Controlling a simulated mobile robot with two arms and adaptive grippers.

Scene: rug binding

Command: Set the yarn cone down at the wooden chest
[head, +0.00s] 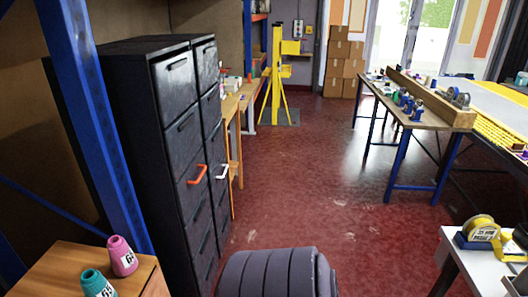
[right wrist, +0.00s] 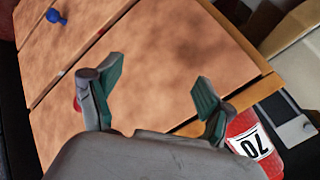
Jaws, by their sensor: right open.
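In the right wrist view, my right gripper (right wrist: 152,98) is open, with nothing visible between its fingertips. A wooden surface with dark seams and a blue knob (right wrist: 56,16) lies beyond it; it looks like the wooden chest (right wrist: 165,65). In the head view, a pink yarn cone (head: 122,256) and a teal yarn cone (head: 97,284) stand on a wooden cabinet top (head: 66,262). My left gripper is out of view.
A black drawer cabinet (head: 140,130) stands behind a blue post (head: 92,110) at left. A white table (head: 470,262) with a tape dispenser (head: 482,232) is at lower right. A workbench (head: 420,105) stands at right.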

